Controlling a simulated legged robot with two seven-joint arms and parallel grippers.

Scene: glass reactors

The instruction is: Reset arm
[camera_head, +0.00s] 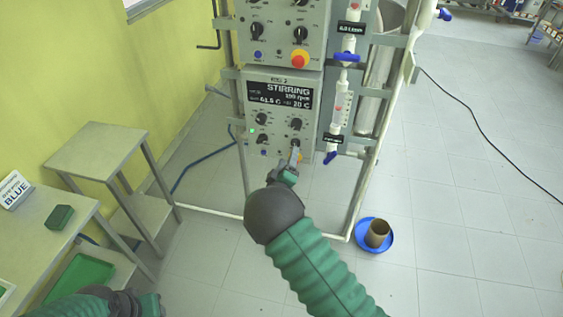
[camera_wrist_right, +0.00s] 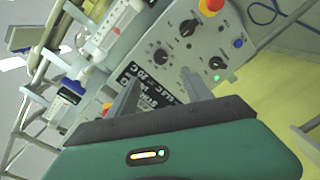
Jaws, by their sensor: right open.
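My right gripper (camera_head: 293,160) reaches up to the lower part of the grey stirring control box (camera_head: 251,92). In the right wrist view its two fingers (camera_wrist_right: 160,88) stand apart with nothing between them, in front of the box's dark display (camera_wrist_right: 140,82). The display reads "STIRRING". Knobs, a red button on yellow (camera_wrist_right: 210,6) and a lit green light (camera_wrist_right: 217,78) show on the panel. I cannot tell whether a fingertip touches the panel. My left gripper (camera_head: 148,304) is at the bottom left edge, partly cut off, and its jaws are unclear.
A metal frame (camera_head: 242,178) carries the boxes and glassware with blue valves (camera_head: 347,57). A blue dish (camera_head: 389,240) holding a brown cup (camera_head: 377,233) sits on the floor. Tables stand left, one with a green box (camera_head: 59,217). A black cable (camera_head: 470,112) crosses the open floor at right.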

